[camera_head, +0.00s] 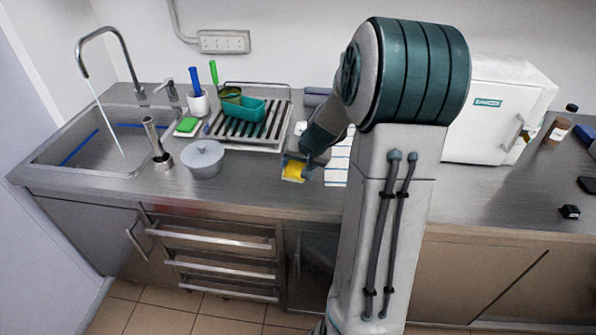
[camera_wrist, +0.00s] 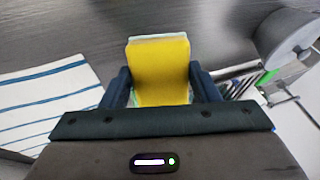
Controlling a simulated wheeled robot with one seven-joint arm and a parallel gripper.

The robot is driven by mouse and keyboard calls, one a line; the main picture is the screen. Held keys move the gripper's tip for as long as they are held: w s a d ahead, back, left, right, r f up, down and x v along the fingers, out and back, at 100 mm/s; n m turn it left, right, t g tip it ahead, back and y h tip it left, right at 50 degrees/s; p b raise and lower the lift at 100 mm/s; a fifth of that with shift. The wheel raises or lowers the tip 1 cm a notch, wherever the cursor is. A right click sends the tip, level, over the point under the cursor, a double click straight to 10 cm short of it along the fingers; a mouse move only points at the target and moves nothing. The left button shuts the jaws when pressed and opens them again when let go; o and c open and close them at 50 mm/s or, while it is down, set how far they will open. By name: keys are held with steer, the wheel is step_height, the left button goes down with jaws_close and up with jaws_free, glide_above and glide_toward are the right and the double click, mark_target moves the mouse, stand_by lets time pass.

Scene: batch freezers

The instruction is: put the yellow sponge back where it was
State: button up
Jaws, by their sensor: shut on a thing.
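The yellow sponge (camera_head: 293,170) is in my gripper (camera_head: 300,166), low over the steel counter in front of the dish rack. In the wrist view the sponge (camera_wrist: 160,70) sits between the two dark fingers of my gripper (camera_wrist: 162,85), which are shut on its sides. A pale greenish edge shows behind its yellow face. I cannot tell whether the sponge touches the counter. A green sponge (camera_head: 187,125) lies on a small white tray by the sink.
The dish rack (camera_head: 268,128) holds a teal container (camera_head: 243,110). A striped towel (camera_head: 338,165) lies right of my gripper. The sink (camera_head: 90,145) has running water. A white freezer box (camera_head: 492,115) stands at right.

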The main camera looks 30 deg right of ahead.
mark_target(300, 170)
steer(key=shift+f, duration=1.65)
steer(key=shift+f, duration=0.2)
steer(key=o, duration=1)
steer(key=shift+r, duration=0.1)
steer(key=shift+o, duration=0.2)
steer(key=shift+r, duration=0.25)
steer(key=v, duration=1.2)
steer(key=s+a+r+n+g+h, duration=0.1)
steer(key=s+a+n, duration=0.5)
steer(key=s+a, duration=1)
steer(key=shift+s+a+r+g+b, duration=0.4)
steer(key=shift+s+g, duration=0.3)
steer(key=shift+s, duration=0.5)
